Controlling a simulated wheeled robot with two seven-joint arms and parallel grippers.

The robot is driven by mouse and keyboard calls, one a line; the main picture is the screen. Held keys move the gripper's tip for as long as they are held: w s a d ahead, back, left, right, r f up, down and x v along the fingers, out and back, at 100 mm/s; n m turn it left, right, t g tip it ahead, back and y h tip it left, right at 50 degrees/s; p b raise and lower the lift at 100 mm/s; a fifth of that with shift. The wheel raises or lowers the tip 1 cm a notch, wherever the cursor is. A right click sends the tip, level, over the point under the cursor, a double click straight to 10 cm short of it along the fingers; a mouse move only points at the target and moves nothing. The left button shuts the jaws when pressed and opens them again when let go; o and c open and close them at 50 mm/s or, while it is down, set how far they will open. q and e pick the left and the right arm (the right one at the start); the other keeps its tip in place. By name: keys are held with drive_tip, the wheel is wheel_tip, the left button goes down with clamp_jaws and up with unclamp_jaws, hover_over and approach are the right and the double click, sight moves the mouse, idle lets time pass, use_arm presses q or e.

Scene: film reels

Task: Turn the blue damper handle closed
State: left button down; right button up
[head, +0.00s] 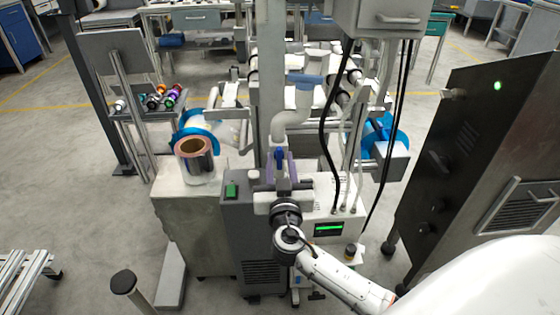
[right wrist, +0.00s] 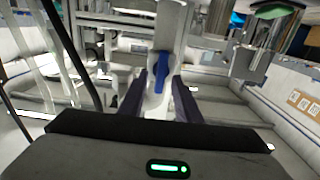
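The blue damper handle (head: 279,157) stands roughly upright at the lower end of a pale duct (head: 291,123) on the machine. It also shows in the right wrist view (right wrist: 162,73), against a light grey fitting. My right gripper (head: 280,162) reaches up to it from the front. In the right wrist view its two dark purple fingers (right wrist: 164,86) are apart, with the blue handle between them in the picture. A gap shows beside the handle; I cannot tell whether either finger touches it. My left gripper is not in view.
A grey cabinet with a green button (head: 231,190) and a box with a green display (head: 328,229) stand close around my right arm. Black cables (head: 327,120) hang right of the handle. A film roll (head: 195,156) is at left, a dark cabinet (head: 480,160) at right.

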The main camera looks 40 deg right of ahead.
drive_tip(key=shift+w, duration=0.1)
clamp_jaws()
